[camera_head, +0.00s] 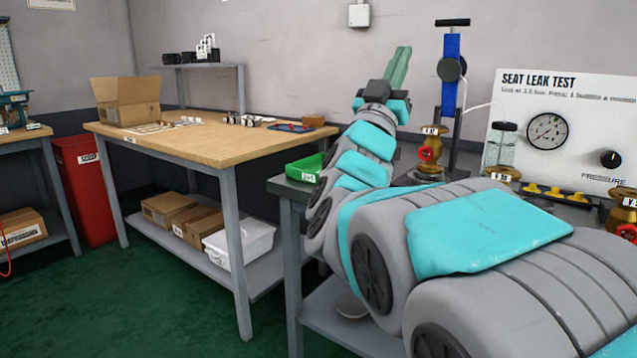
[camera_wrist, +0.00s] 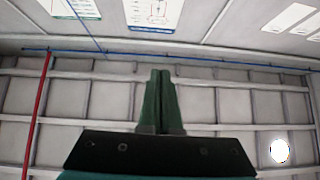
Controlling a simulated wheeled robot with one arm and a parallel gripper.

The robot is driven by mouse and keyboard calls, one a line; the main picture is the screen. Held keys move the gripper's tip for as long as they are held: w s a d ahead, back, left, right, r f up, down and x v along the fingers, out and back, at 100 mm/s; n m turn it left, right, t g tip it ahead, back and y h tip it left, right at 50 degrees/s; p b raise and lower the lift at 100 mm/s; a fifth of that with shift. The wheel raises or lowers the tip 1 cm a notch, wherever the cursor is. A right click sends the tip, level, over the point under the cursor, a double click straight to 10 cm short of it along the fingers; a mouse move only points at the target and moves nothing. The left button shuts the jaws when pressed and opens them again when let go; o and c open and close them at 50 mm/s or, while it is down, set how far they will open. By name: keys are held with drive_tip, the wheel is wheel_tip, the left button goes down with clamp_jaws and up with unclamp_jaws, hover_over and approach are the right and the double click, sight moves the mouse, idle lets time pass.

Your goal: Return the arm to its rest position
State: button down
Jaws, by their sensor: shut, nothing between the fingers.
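My gripper (camera_head: 402,54) shows in the head view at the end of my grey and turquoise arm, its green fingers pointing up in front of the grey wall. In the wrist view the two green fingers of my gripper (camera_wrist: 160,90) lie together, shut with nothing between them. Beyond them are only the wall and ceiling panels, and nothing touches the fingers. The arm reaches across from the lower right of the head view and hides part of the test bench behind it.
A blue clamp stand (camera_head: 451,75) rises close to the right of my gripper. A wooden table (camera_head: 215,140) with an open cardboard box (camera_head: 125,98) is at left. A green bin (camera_head: 304,168) sits beside my arm.

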drive_tip(key=w+a+f+n+g+y, duration=0.1)
drive_tip(key=w+a+f+n+y, duration=0.1)
drive_tip(key=f+n+y, duration=0.35)
drive_tip(key=w+a+f+n+g+y, duration=0.2)
drive_tip(key=w+f+y, duration=0.1)
drive_tip(key=f+y, duration=0.55)
drive_tip(key=s+a+f+n+g+y, duration=0.1)
drive_tip(key=s+f+g, duration=0.25)
drive_tip(key=f, duration=0.55)
drive_tip(key=s+a+f+n+g+y, duration=0.1)
drive_tip(key=s+f+g, duration=0.25)
drive_tip(key=f, duration=0.55)
drive_tip(key=s+d+f+m+g, duration=0.25)
drive_tip(key=s+f+g, duration=0.55)
drive_tip(key=s+f, duration=0.8)
drive_tip(key=s+d+f+g, duration=0.1)
drive_tip(key=s+d+g, duration=0.1)
drive_tip(key=s, duration=0.8)
drive_tip(key=s+d+f+g+h, duration=0.1)
drive_tip(key=s+d+f+g, duration=0.1)
drive_tip(key=s, duration=0.9)
drive_tip(key=shift+s+d+m+g, duration=0.15)
drive_tip(key=shift+d+m+g, duration=0.3)
drive_tip(key=shift+g, duration=0.75)
